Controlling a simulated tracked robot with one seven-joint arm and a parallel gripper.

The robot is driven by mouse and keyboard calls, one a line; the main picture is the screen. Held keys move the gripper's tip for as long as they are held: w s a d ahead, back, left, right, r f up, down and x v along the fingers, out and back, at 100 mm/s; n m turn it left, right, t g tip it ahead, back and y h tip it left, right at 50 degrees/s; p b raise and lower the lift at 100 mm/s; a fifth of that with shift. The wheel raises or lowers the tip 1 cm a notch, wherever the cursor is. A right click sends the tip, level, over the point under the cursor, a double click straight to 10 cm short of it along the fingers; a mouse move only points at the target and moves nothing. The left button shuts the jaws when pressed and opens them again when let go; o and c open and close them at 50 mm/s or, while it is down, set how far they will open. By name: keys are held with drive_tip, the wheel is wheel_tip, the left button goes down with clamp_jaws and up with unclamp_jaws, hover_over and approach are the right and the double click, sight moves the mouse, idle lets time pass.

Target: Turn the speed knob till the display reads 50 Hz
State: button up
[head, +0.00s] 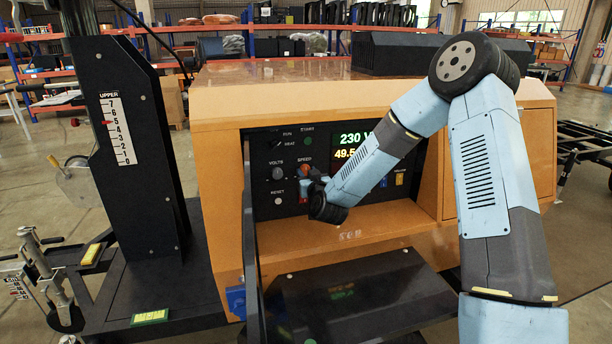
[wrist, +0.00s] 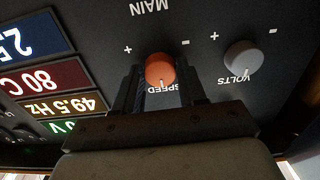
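The orange-red speed knob (wrist: 160,68) is on the dark control panel, with the label SPEED beside it. In the wrist view, which shows the panel upside down, my gripper (wrist: 160,80) has one finger on each side of the knob. Narrow gaps show between the knob and the fingers, so the gripper looks open around it. Contact at the fingertips cannot be made out. The display (wrist: 75,104) reads 49.5 Hz; in the head view the display (head: 354,146) shows 230 V and 49.5.
The grey volts knob (wrist: 243,57) is close beside the speed knob; it also shows in the head view (head: 278,173). A reset button (head: 278,201) sits below it. The panel is recessed in an orange housing (head: 270,100). A black mast (head: 125,150) stands at left.

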drive_tip(key=c, duration=0.6)
drive_tip(key=shift+o, duration=0.2)
drive_tip(key=shift+m, duration=2)
drive_tip(key=o, duration=1.1)
drive_tip(key=shift+c, duration=0.2)
drive_tip(key=shift+s, duration=0.15)
drive_tip(key=v, duration=1.3)
drive_tip(key=shift+s+d, duration=0.15)
drive_tip(key=shift+s, duration=0.1)
